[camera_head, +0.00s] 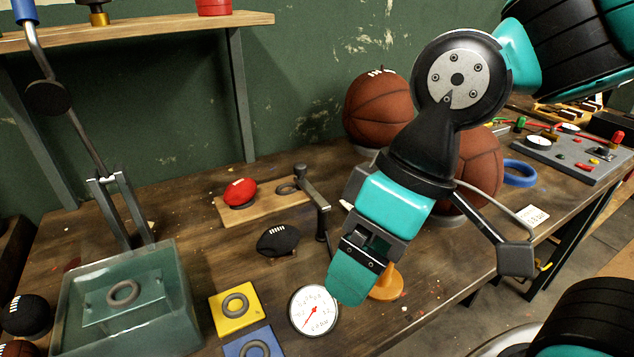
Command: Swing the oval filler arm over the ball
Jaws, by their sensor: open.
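A dark metal swing arm (312,188) stands on a post at the right end of a wooden board (265,206); this looks like the oval filler arm. A dark ring (288,188) sits near its upper end. A small red oval ball (240,192) with white laces rests in a dark holder at the board's left end, left of the ring. The arm is beside the ball, not over it. My gripper (352,278) is open, pointing down to the right of and nearer than the post, apart from it. Its teal finger hides much of the other finger.
A black oval ball (278,240) sits on a small stand in front of the board. A pressure gauge (314,310) and an orange-brown piece (387,286) lie near my gripper. Basketballs (376,106) stand behind. A glass tank (130,320) and a lever (75,125) occupy the left.

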